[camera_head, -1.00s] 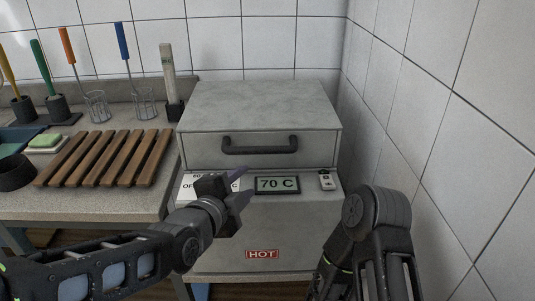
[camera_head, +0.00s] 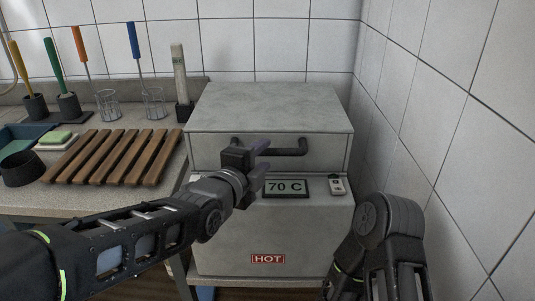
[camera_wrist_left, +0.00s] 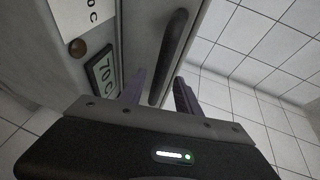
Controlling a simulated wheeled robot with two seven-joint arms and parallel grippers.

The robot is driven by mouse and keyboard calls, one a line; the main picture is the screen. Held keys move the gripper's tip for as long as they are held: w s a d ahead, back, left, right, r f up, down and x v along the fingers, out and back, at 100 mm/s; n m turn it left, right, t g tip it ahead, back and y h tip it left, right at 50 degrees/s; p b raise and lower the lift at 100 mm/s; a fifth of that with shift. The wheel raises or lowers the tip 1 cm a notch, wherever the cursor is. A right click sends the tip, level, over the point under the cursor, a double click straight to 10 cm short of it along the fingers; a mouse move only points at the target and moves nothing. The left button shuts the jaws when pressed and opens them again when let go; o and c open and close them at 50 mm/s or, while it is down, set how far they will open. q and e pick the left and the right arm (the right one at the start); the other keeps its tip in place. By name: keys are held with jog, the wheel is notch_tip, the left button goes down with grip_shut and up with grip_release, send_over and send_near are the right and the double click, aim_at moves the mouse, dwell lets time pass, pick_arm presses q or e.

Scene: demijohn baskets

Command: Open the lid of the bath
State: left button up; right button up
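The bath is a grey metal box (camera_head: 300,225) with a "70 C" display and a red HOT label. Its lid (camera_head: 270,105) is down, with a dark bar handle (camera_head: 290,152) across its front. The handle also shows in the left wrist view (camera_wrist_left: 173,50). My left gripper (camera_head: 264,160) is open at the lid's front, covering part of the handle's left half. In the left wrist view, the handle lies in line with the gap between the two fingers (camera_wrist_left: 160,93). I cannot tell whether they touch it. My right gripper is out of view; only my right arm shows.
A counter on the left carries a slatted wooden rack (camera_head: 112,157), a green soap bar (camera_head: 55,137), a dark cup (camera_head: 20,168) and several upright tools in holders. A tiled wall (camera_head: 440,120) stands close on the bath's right side.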

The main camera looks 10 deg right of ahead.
aim_at(266, 154)
pick_arm(q)
jog(key=shift+x, duration=1.7)
jog(key=shift+c, duration=0.3)
jog(key=shift+s, duration=0.1)
grip_shut()
jog(key=shift+f, duration=0.1)
